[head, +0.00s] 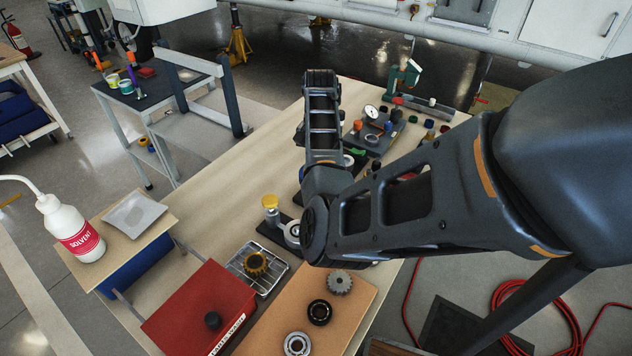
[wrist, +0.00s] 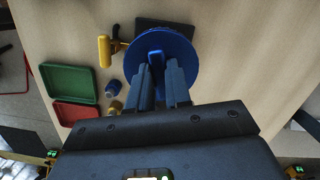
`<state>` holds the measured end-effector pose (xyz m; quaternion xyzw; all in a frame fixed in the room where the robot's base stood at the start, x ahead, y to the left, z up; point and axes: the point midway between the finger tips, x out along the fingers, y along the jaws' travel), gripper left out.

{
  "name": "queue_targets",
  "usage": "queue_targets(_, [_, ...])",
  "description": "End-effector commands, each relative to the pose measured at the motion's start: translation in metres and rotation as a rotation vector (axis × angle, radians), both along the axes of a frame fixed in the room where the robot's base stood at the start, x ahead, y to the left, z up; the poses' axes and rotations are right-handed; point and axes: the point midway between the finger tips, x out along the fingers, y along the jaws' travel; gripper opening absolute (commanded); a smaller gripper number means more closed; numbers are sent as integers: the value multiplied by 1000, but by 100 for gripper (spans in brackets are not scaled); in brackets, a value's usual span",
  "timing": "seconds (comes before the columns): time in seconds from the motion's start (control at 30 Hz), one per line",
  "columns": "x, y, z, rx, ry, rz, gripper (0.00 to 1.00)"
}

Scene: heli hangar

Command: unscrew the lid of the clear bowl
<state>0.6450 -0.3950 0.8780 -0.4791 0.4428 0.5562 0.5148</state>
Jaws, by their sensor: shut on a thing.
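A round blue lid (wrist: 183,52) with a raised grip bar across its middle lies straight ahead of my gripper (wrist: 158,76) in the wrist view. My two fingers stand on either side of the bar and are shut on it. The clear bowl cannot be made out; the lid and my fingers cover the place below. In the head view my own arm hides the gripper and the lid.
In the wrist view, a yellow-handled tool (wrist: 104,51), a green tray (wrist: 68,79), a red tray (wrist: 78,113) and small blue and yellow pieces lie left of the lid. A dark plate (wrist: 152,23) lies beyond it. Bare tabletop is at right.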

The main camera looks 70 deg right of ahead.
Motion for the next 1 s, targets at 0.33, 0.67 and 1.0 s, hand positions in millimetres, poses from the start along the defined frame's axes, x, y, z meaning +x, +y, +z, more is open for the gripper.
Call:
queue_targets(0.33, [0,0,9,0,0,-2,0])
queue_targets(0.67, [0,0,18,0,0,-2,0])
queue_targets(1.0, [0,0,27,-1,0,-1,0])
